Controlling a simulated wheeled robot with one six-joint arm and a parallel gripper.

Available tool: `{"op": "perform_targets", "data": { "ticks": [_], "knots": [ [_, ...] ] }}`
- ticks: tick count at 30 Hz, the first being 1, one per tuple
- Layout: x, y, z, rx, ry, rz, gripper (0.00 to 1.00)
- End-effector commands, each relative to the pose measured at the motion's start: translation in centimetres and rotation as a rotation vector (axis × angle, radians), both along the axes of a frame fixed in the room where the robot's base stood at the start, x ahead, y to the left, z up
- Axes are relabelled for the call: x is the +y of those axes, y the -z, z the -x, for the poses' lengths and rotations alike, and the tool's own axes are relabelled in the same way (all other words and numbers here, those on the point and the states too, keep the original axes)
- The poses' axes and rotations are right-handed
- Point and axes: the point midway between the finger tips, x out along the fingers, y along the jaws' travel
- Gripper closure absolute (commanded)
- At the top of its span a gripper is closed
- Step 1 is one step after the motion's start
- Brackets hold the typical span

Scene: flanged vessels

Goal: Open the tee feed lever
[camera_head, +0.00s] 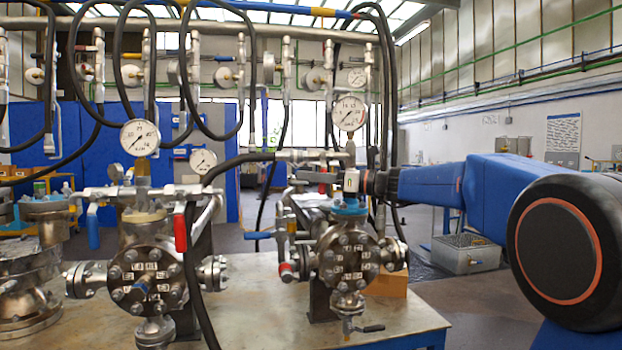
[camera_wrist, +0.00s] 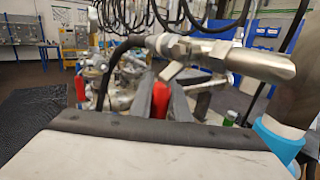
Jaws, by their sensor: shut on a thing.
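The tee feed lever has a red handle (camera_wrist: 160,100) that shows between my dark fingers in the wrist view. In the head view a bit of its red (camera_head: 323,186) shows beside my gripper (camera_head: 328,179), which reaches in from the right above the right flanged vessel (camera_head: 348,257). My gripper also shows in the wrist view (camera_wrist: 161,104) and is shut on the handle. Just beyond the fingers is the silver valve and tee pipe (camera_wrist: 235,60), with a black hose at its left end. Most of the lever is hidden by the fingers.
A gauge (camera_head: 349,113) stands right above my gripper. A black hose (camera_head: 190,260) hangs between the vessels. The left vessel (camera_head: 148,275) has another red handle (camera_head: 180,233). A blue collar (camera_wrist: 277,143) is close at the wrist view's right. Free floor lies beyond the bench's right edge.

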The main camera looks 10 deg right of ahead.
Motion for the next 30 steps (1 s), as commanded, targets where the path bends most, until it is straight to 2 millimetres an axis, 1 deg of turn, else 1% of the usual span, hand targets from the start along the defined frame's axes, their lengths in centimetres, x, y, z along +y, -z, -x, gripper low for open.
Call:
{"op": "perform_targets", "data": {
  "ticks": [4,9,20,21,22,23,30],
  "knots": [
    [0.59,-0.37,0.04,0.001,-0.001,-0.097,1.0],
    [0.85,-0.75,0.02,0.0,0.001,-0.169,1.0],
    [0.85,-0.83,0.0,0.0,0.001,-0.185,1.0],
    [0.85,-0.83,0.0,0.0,0.002,-0.185,0.77],
    [0.85,-0.82,0.0,0.0,0.001,-0.185,0.7],
    [0.85,-0.82,0.0,0.0,0.001,-0.185,0.65],
    [0.85,-0.79,0.0,0.0,0.001,-0.184,0.65]
  ]
}}
